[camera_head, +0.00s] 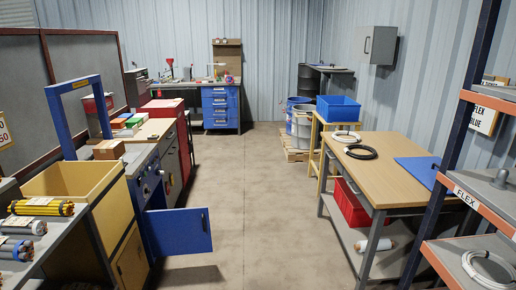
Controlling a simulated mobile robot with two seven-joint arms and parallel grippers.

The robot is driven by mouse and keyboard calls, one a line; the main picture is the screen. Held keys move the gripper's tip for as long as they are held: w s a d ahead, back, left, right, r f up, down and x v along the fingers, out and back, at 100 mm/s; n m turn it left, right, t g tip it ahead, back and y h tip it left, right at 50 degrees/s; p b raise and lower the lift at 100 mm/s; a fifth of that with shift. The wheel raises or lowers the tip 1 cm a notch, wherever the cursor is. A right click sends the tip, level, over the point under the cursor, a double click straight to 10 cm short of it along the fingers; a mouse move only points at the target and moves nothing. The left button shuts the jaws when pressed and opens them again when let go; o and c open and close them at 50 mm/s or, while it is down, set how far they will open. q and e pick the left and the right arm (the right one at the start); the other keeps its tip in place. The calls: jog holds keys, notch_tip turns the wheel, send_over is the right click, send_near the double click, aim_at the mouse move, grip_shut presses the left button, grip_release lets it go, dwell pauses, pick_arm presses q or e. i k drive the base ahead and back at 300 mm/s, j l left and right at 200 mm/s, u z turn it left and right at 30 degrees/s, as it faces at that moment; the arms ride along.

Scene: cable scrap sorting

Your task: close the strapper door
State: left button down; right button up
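The strapper (146,178) stands on the left, with a blue arch (66,118) over its top and knobs on its side. Its blue door (178,231) is open and sticks out to the right into the aisle. A dark upright handle (204,222) sits near the door's free right edge. The opening behind the door is mostly hidden. Neither of my grippers is in view.
A yellow bin (75,180) and a bench with cable bundles (41,207) stand at the near left. The middle aisle floor (262,190) is clear. A wooden-topped table (395,176) and an orange-edged rack (490,205) line the right side.

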aim_at(175, 231)
jog(key=i, duration=1.4)
jog(key=i+l+u, duration=0.2)
jog(key=i, duration=0.4)
jog(key=i+l+u, duration=0.1)
jog(key=i+u, duration=0.15)
jog(key=i, duration=0.4)
